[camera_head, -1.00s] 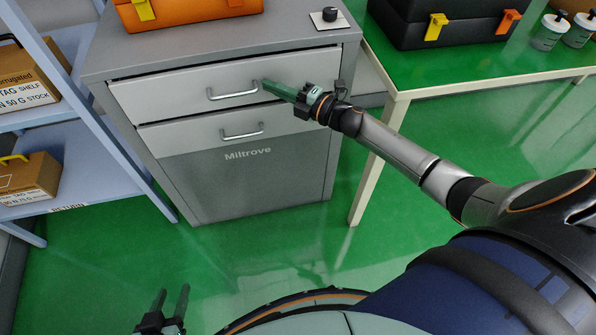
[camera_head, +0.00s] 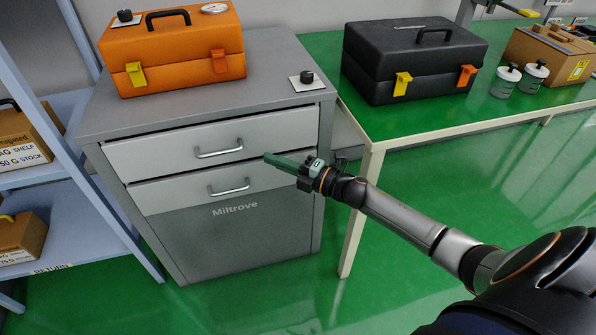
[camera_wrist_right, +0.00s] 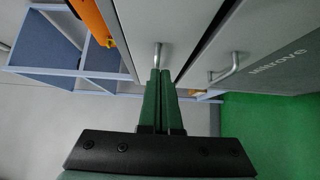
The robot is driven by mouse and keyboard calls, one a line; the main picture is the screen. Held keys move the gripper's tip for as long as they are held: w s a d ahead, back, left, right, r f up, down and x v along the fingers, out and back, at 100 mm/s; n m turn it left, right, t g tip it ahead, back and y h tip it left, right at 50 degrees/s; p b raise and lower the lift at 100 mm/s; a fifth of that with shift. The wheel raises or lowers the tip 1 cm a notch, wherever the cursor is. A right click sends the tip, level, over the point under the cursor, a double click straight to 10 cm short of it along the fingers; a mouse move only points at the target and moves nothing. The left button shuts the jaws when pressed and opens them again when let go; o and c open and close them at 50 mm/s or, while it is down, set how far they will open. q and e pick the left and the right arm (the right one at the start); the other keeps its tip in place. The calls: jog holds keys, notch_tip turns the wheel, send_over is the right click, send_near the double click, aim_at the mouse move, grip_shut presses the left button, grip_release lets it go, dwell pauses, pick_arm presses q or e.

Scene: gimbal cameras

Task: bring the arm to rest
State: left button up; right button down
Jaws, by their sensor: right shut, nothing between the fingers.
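My right gripper (camera_head: 270,158) is shut and empty, in front of the grey drawer cabinet (camera_head: 245,243). In the head view its fingertips overlap the right part of the drawer fronts, right of the upper handle (camera_head: 219,152) and the lower handle (camera_head: 229,190). In the right wrist view the shut fingers (camera_wrist_right: 160,75) point toward the drawer fronts, with one handle (camera_wrist_right: 157,55) just beyond the tips and another handle (camera_wrist_right: 226,70) to the right. I cannot tell the exact gap to the cabinet. My left gripper is out of view.
An orange toolbox (camera_head: 178,58) stands on the cabinet. A green-topped table (camera_head: 440,125) at right bears a black toolbox (camera_head: 400,75), two jars and a cardboard box (camera_head: 545,55). A blue shelf (camera_head: 85,215) stands at left. Green floor (camera_head: 270,305) is clear in front.

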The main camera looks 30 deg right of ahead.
jog(key=shift+v, duration=3.05)
jog(key=s+a+f+m+g+h, duration=0.3)
jog(key=s+a+f+m, duration=0.4)
jog(key=s+m, duration=0.3)
jog(key=s+a+f+m+g+h, duration=0.3)
jog(key=s+a+f+m, duration=0.4)
jog(key=s+m, duration=0.3)
pick_arm(q)
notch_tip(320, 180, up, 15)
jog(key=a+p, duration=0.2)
jog(key=p, duration=1.6)
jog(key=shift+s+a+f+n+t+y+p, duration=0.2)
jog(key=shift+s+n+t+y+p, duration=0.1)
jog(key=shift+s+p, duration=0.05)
pick_arm(e)
notch_tip(320, 180, up, 13)
jog(key=s+d+m, duration=0.1)
jog(key=s, duration=0.1)
jog(key=shift+s+d+m, duration=0.2)
jog(key=shift+s+m, duration=0.05)
jog(key=shift+m, duration=0.15)
jog(key=shift+f, duration=0.15)
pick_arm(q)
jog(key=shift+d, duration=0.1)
